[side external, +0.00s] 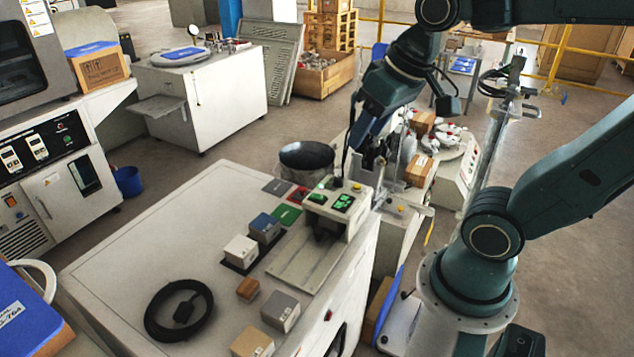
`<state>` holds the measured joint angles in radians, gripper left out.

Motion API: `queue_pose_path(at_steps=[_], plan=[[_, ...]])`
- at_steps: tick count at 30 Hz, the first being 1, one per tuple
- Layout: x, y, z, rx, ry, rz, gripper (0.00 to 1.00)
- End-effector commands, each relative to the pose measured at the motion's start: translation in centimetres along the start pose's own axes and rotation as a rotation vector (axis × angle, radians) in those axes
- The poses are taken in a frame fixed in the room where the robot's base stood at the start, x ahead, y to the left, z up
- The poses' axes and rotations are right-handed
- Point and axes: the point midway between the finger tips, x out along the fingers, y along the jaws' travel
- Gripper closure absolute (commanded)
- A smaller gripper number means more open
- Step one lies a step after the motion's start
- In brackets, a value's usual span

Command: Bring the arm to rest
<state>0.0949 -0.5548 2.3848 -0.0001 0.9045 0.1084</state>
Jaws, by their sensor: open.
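My arm reaches in from the right, with its dark teal wrist bent downward. My gripper (370,166) points down at the centre of the side external view, just behind and to the right of a small press-like machine (339,205) with green displays. The gripper is small here, and its fingertips are partly lost against the equipment behind. It is open, and I see nothing held in it. I cannot tell whether it touches the machine.
On the white cabinet top (190,225) stand a blue-topped block (264,228), a white block (241,250), a small brown block (248,289), a grey block (281,311) and a tan block (252,343). A black cable coil (178,310) lies left. A dark bowl (306,157) is behind.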

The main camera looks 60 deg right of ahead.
Motion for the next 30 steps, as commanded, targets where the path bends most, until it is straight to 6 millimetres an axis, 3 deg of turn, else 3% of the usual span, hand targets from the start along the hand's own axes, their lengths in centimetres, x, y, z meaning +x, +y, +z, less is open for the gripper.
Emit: queue_pose_path(at_steps=[4,10,30], plan=[[-0.8,-0.8,2.3,-0.100,0.045,-0.025,0.54],[-1.1,-1.2,4.0,-0.178,0.077,-0.043,0.54],[-1.1,-1.2,4.3,-0.194,0.082,-0.046,0.54]])
